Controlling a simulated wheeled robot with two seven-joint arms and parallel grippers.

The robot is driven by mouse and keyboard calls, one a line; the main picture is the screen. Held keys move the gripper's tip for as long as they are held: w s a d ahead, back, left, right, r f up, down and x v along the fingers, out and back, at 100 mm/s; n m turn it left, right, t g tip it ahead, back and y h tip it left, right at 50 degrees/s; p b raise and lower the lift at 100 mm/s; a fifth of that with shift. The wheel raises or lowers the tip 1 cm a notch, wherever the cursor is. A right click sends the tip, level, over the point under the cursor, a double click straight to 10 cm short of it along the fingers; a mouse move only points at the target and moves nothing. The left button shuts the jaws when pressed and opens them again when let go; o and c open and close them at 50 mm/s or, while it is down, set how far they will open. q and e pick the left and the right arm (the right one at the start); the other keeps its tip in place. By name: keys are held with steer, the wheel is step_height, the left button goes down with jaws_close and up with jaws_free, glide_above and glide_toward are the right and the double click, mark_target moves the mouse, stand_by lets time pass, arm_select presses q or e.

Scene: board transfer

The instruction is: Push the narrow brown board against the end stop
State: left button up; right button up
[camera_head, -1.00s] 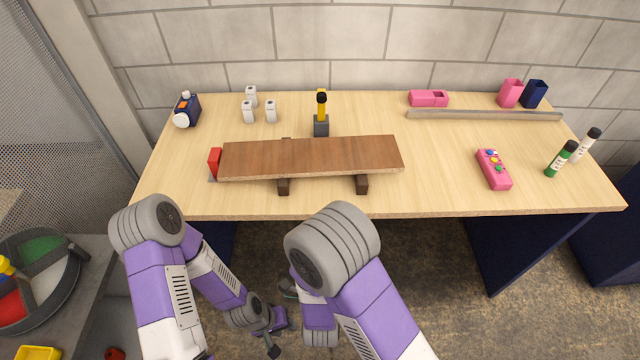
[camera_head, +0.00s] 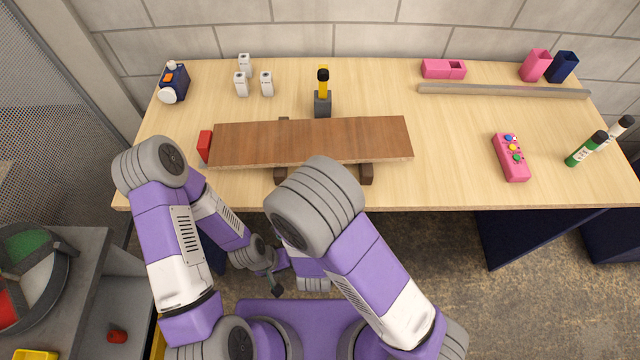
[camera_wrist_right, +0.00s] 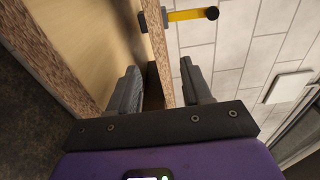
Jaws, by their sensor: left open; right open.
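The narrow brown board (camera_head: 310,142) lies across two dark supports (camera_head: 366,174) on the table. Its left end is right beside the red end stop (camera_head: 205,142); I cannot tell whether they touch. My left gripper (camera_head: 278,276) is open and empty, low in front of the table edge. My right gripper is hidden behind its arm in the head view. In the right wrist view my right gripper (camera_wrist_right: 162,88) is open, and the board's speckled edge (camera_wrist_right: 158,45) runs up from between its fingers. I cannot tell whether either finger touches it.
A yellow-handled tool (camera_head: 323,82) stands in a grey block behind the board. A metal bar (camera_head: 503,91) lies at the back right, and a pink controller (camera_head: 511,157) lies right of the board. White blocks (camera_head: 241,84) stand at the back left. The table between board and controller is clear.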

mark_target(322, 145)
steer(key=w, duration=1.2)
steer(key=shift+d+p, duration=0.35)
jaws_close()
stand_by(0.8)
steer(key=shift+o, duration=0.4)
jaws_free()
